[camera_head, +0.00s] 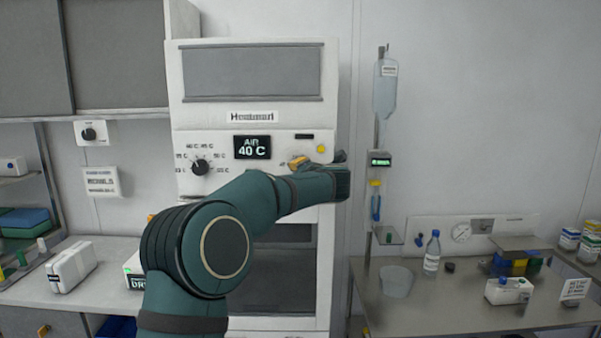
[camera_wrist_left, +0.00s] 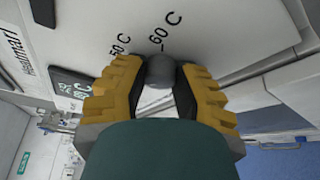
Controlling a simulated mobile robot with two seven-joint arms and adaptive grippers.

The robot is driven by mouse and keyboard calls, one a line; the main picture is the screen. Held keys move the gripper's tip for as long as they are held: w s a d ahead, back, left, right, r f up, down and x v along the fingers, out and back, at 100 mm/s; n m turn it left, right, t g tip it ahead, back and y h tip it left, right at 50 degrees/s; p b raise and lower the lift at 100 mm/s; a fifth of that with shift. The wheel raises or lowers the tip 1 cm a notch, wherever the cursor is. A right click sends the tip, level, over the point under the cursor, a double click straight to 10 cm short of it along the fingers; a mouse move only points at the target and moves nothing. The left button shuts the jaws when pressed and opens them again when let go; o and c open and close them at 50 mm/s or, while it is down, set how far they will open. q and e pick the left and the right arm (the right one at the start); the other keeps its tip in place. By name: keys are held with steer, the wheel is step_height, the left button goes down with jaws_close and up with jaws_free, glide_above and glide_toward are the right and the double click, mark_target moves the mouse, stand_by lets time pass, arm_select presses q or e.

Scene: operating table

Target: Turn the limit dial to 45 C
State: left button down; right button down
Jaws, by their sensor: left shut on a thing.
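The warming cabinet's front panel (camera_head: 225,183) has a black dial (camera_head: 200,167) on its left, with temperature marks around it; this dial stands free. The display (camera_head: 252,147) reads "AIR 40 C". My left gripper (camera_head: 297,161) is at the panel's right part, mostly hidden behind my own arm. In the left wrist view my gripper's yellow fingers (camera_wrist_left: 160,80) are shut on a dark round knob (camera_wrist_left: 160,70), one finger on each side. Marks "50 C" and "60 C" show beside this knob. Its pointer and other marks are hidden, so its setting cannot be read. My right gripper is not in view.
A drip stand with a bag (camera_head: 386,85) stands right of the cabinet. A steel table (camera_head: 450,300) at the right holds a bottle (camera_head: 432,255) and a beaker (camera_head: 397,281).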

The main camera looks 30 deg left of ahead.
arm_select(q)
steer(key=shift+r+n+h, duration=0.2)
steer(key=shift+n+h, duration=0.1)
steer(key=shift+n, duration=0.2)
steer(key=c, duration=0.6)
jaws_free()
steer(key=shift+f, duration=0.1)
steer(key=shift+c, duration=0.2)
steer(key=v, duration=1.2)
